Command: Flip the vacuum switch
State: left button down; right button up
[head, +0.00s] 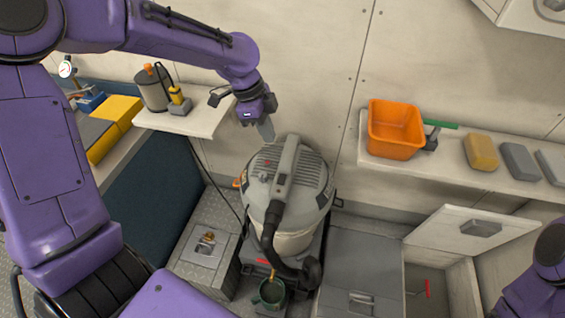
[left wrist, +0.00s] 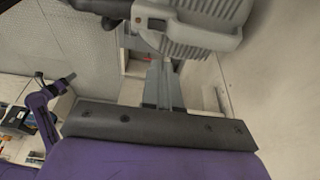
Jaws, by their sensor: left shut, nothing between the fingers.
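The grey vacuum (head: 318,178) stands upright in the middle of the head view, with a ribbed lid, a raised handle and a black hose. A small red spot and a dark patch (head: 281,180) show on its top; I cannot tell which is the switch. My left gripper (head: 267,130) is shut and empty, just behind and left of the vacuum's lid; contact is unclear. In the left wrist view the shut fingers (left wrist: 162,82) point toward the vacuum's ribbed lid (left wrist: 190,45) at the top. My right gripper is out of view; only part of that arm shows.
A shelf at right holds an orange bin (head: 395,130), a yellow sponge (head: 481,152) and grey blocks. A left shelf (head: 195,122) holds a canister (head: 152,92). An open hatch lid (head: 470,232) stands at right.

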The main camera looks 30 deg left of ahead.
aim_at(283, 176)
pick_arm(q)
jog(key=x, duration=0.4)
jog(key=p+x, duration=0.1)
jog(key=x, duration=0.3)
jog(key=p+x, duration=0.1)
jog(key=x, duration=0.4)
jog(key=shift+s+a+f, duration=0.1)
jog(key=shift+a+f, duration=0.05)
jog(key=shift+a, duration=0.15)
jog(key=shift+f, duration=0.45)
